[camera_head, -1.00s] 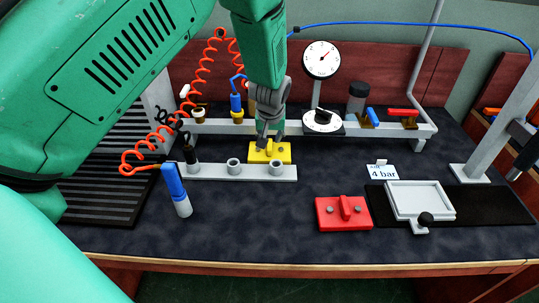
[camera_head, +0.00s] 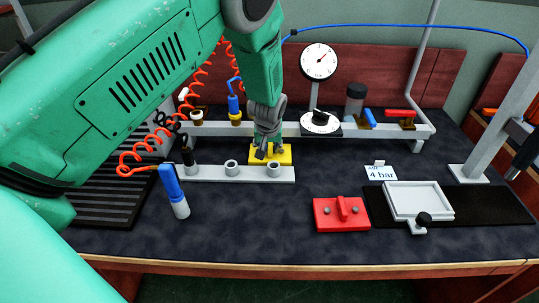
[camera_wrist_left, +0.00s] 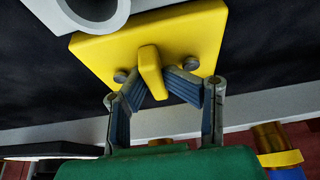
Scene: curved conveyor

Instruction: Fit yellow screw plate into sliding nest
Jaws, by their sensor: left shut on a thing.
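The yellow screw plate (camera_head: 284,157) lies behind the grey rail with round sockets. In the left wrist view the yellow plate (camera_wrist_left: 190,36) shows a raised yellow rib and two screw heads. My left gripper (camera_head: 267,150) reaches down to it from above. In the left wrist view the left gripper's fingers (camera_wrist_left: 152,84) are shut on the rib. The sliding nest (camera_head: 418,199), a pale square tray with a black knob at its front, sits on a black track (camera_head: 490,205) at the right. My right gripper is not in view.
A red screw plate (camera_head: 341,214) lies left of the nest. A blue-and-white tool (camera_head: 173,190) hangs on an orange coil at the left. The socket rail (camera_head: 215,173) stands just in front of the yellow plate. The front middle is clear.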

